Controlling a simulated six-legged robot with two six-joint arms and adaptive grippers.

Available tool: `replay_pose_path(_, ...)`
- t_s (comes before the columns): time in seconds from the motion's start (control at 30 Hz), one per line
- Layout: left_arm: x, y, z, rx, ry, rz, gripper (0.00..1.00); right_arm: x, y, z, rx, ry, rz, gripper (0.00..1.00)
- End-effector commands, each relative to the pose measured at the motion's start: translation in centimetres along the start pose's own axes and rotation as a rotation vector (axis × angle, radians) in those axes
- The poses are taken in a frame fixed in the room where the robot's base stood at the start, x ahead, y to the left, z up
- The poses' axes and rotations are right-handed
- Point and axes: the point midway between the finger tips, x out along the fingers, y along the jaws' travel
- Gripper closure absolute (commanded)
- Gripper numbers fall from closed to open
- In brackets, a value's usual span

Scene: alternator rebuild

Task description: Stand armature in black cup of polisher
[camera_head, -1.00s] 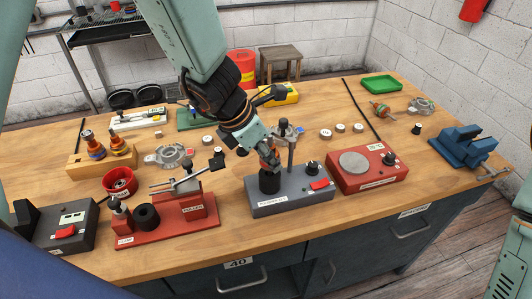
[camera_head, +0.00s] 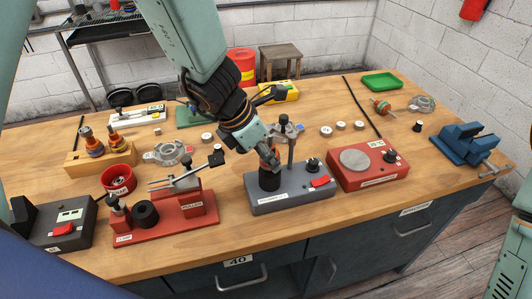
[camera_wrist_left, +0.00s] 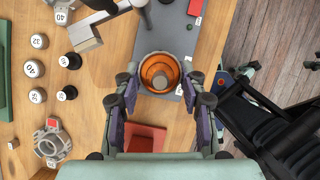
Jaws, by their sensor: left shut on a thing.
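The polisher (camera_head: 290,199) is a grey box with an upright post, a knob and a red switch, near the table's front edge. Its black cup (camera_head: 269,182) stands on the left end of the box. My left gripper (camera_head: 269,158) points down right over the cup and is shut. In the left wrist view the armature (camera_wrist_left: 160,72) is between my left fingers, seen end-on as a copper-coloured ring with a grey shaft end. In the head view my fingers hide most of it. I cannot tell how deep it sits in the cup.
A red fixture (camera_head: 165,222) stands close on the left, its clamp arm near the polisher. A red box with a grey disc (camera_head: 368,165) stands close on the right. Behind are a grey housing (camera_head: 167,153) and several round labelled pieces. A blue vise (camera_head: 466,145) is far right.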

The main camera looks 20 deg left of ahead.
Motion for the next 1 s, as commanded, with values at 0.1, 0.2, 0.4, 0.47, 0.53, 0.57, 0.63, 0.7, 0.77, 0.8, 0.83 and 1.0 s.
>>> replay_pose_path(0.1,0.33,0.04,-0.07,0.001,-0.002,0.001,1.00,0.39,0.00,0.00,0.000,0.000,0.000,0.64)
replay_pose_path(0.2,0.55,0.04,-0.17,0.001,-0.002,0.001,1.00,0.62,0.00,0.00,0.000,0.000,0.000,0.64)
replay_pose_path(0.4,0.97,0.05,-0.37,0.001,-0.002,0.001,1.00,1.06,0.01,0.00,0.000,0.000,0.000,0.64)
replay_pose_path(0.47,1.04,0.05,-0.40,0.001,-0.002,0.001,1.00,1.13,0.01,0.00,0.000,0.000,0.000,0.64)
replay_pose_path(0.53,1.05,0.05,-0.40,0.001,-0.002,0.001,1.00,1.14,0.01,0.00,0.000,0.000,0.000,0.64)
replay_pose_path(0.57,1.04,0.05,-0.40,0.001,-0.002,0.001,1.00,1.13,0.01,0.00,0.000,0.000,0.000,0.64)
replay_pose_path(0.63,1.01,0.05,-0.38,0.001,-0.002,0.001,1.00,1.10,0.01,0.00,0.000,0.000,0.000,0.64)
replay_pose_path(0.7,1.00,0.05,-0.38,0.001,-0.002,0.001,1.00,1.09,0.01,0.00,0.000,0.000,0.000,0.64)
replay_pose_path(0.77,1.00,0.05,-0.38,0.001,-0.002,0.001,1.00,1.09,0.01,0.00,0.000,0.000,0.000,0.64)
replay_pose_path(0.8,1.00,0.05,-0.38,0.001,-0.002,0.001,1.00,1.08,0.01,0.00,0.000,0.000,0.000,0.64)
replay_pose_path(0.83,1.00,0.05,-0.38,0.001,-0.002,0.001,1.00,1.08,0.01,0.00,0.000,0.000,0.000,0.64)
replay_pose_path(1.0,1.00,0.04,-0.36,0.001,-0.002,0.001,1.00,1.04,0.01,0.00,0.000,0.000,0.000,0.64)
